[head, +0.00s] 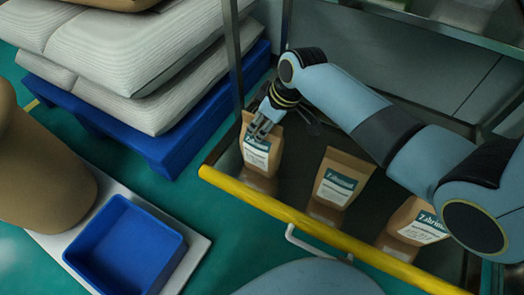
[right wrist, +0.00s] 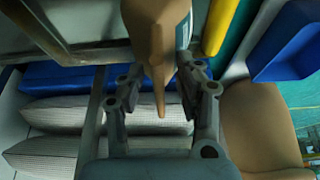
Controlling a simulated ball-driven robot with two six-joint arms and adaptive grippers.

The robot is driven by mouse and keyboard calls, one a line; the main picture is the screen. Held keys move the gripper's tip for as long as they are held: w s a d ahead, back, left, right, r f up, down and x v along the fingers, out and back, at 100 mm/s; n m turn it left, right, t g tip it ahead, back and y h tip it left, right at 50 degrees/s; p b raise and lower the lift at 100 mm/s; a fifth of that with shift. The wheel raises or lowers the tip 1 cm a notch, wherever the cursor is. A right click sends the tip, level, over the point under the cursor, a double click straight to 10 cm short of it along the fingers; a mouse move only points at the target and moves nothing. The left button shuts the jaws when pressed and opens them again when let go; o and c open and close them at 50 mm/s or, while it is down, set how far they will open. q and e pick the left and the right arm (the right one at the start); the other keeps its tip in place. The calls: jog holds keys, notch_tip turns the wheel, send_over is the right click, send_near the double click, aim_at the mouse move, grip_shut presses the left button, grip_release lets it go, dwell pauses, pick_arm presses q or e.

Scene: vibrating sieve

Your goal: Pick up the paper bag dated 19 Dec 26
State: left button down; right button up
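Three brown paper bags with white and teal labels stand in a row on a dark shelf behind a yellow rail: a left bag (head: 257,153), a middle bag (head: 341,183) and a right bag (head: 415,229). The dates are too small to read. My right gripper (head: 268,117) is at the top of the left bag. In the right wrist view, the bag's folded top (right wrist: 158,58) lies between the fingers of the right gripper (right wrist: 160,92), which stand apart with gaps beside the narrow fold. My left gripper is not in view.
The yellow rail (head: 300,219) with a white handle runs along the shelf's front. A metal post (head: 234,55) stands close left of the right gripper. Grey-white sacks (head: 135,50) lie on a blue pallet (head: 170,148). A blue bin (head: 125,245) sits at lower left.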

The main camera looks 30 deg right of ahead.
dwell(0.3)
jog(key=shift+c, duration=0.4)
jog(key=shift+f, duration=0.1)
grip_shut()
